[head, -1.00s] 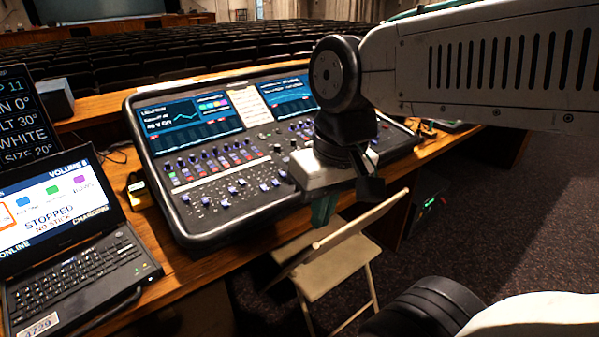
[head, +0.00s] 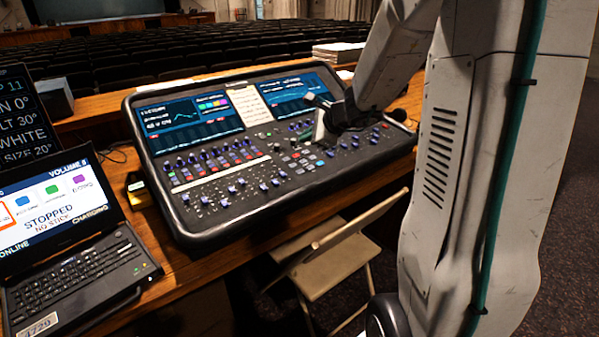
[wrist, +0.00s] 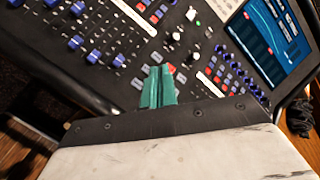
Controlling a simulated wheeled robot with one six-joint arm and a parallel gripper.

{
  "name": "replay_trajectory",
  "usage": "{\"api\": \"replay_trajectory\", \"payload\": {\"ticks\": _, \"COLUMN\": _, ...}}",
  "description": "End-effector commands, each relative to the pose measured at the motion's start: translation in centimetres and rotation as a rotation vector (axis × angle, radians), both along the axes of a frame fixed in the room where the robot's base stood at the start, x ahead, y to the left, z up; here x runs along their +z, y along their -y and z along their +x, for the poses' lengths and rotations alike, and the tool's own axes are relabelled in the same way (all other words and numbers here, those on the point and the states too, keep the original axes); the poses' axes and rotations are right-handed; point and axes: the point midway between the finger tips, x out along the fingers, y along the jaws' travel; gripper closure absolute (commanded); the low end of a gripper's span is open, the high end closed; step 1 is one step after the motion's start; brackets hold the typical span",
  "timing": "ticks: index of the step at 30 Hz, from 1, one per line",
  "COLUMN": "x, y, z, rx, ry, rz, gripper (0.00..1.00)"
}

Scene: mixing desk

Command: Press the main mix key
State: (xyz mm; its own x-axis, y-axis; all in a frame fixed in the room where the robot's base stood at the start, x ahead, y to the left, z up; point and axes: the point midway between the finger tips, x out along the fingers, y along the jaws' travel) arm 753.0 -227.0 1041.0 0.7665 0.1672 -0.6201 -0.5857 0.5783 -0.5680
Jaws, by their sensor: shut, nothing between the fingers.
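The mixing desk (head: 215,205) lies on the wooden counter, with two screens, rows of blue-capped faders and small keys. My gripper (wrist: 158,72) shows in the wrist view as two green fingers closed together, with nothing between them. The fingertips are over the desk's middle section, beside a group of small red and white keys (wrist: 180,78). In the head view my gripper (head: 319,135) is over the right half of the desk, below the right screen (head: 290,93). I cannot tell which key is the main mix key, or whether the fingertips touch the panel.
A laptop (head: 75,262) reading STOPPED stands left of the desk, with a dark monitor (head: 28,115) behind it. A folding chair (head: 335,260) stands in front of the counter. Stacked papers (head: 338,52) lie behind the desk. Rows of seats fill the back.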

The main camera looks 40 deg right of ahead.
Motion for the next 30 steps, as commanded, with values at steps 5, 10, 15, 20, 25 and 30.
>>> {"api": "replay_trajectory", "payload": {"ticks": 5, "x": 0.1, "y": -0.1, "z": 0.0, "rx": 0.002, "ry": 0.001, "rz": -0.001, "gripper": 1.0}}
{"api": "replay_trajectory", "payload": {"ticks": 10, "x": -0.2, "y": -0.1, "z": 0.0, "rx": 0.004, "ry": 0.0, "rz": -0.001, "gripper": 1.0}}
{"api": "replay_trajectory", "payload": {"ticks": 15, "x": -1.7, "y": -0.2, "z": 0.2, "rx": 0.004, "ry": -0.002, "rz": 0.001, "gripper": 1.0}}
{"api": "replay_trajectory", "payload": {"ticks": 20, "x": -4.0, "y": -0.2, "z": 0.4, "rx": 0.004, "ry": -0.004, "rz": 0.003, "gripper": 1.0}}
{"api": "replay_trajectory", "payload": {"ticks": 25, "x": -6.3, "y": -0.2, "z": 0.6, "rx": 0.005, "ry": -0.002, "rz": 0.001, "gripper": 1.0}}
{"api": "replay_trajectory", "payload": {"ticks": 30, "x": -7.9, "y": -0.2, "z": 0.8, "rx": 0.006, "ry": -0.001, "rz": 0.001, "gripper": 1.0}}
